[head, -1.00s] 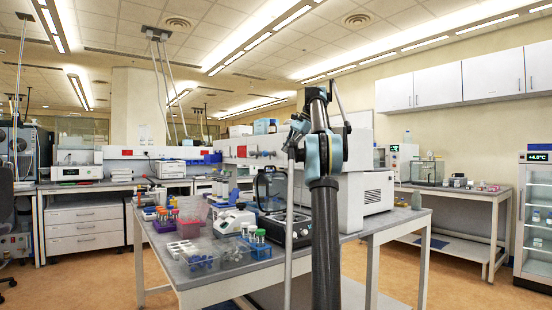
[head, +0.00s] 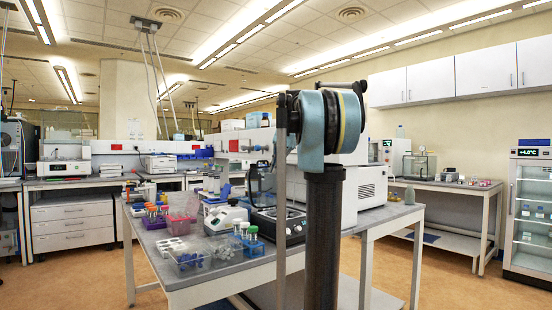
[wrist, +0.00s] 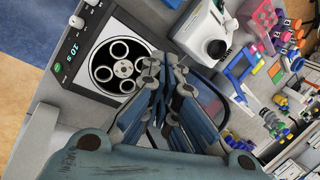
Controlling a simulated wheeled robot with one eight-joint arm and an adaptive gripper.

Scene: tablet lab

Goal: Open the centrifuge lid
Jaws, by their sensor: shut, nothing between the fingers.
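The centrifuge (head: 290,232) is a low black-topped unit on the bench in the head view. Its dark-framed lid (head: 261,179) stands raised at the back of it, partly hidden by my arm. In the wrist view the centrifuge's round rotor with several holes (wrist: 122,67) is uncovered, beside a green display. A dark rounded panel, seemingly the lid (wrist: 212,104), shows behind my fingers. My gripper (wrist: 165,75) is shut and empty, over the area between rotor and lid. I cannot tell whether it touches the lid. The gripper is hidden in the head view.
A white instrument (wrist: 208,35) stands close beside the centrifuge; it also shows in the head view (head: 226,217). Tube racks (head: 252,244), a clear bin (head: 190,262) and a pink box (head: 181,229) crowd the bench's left. A large white instrument (head: 365,190) stands behind at the right.

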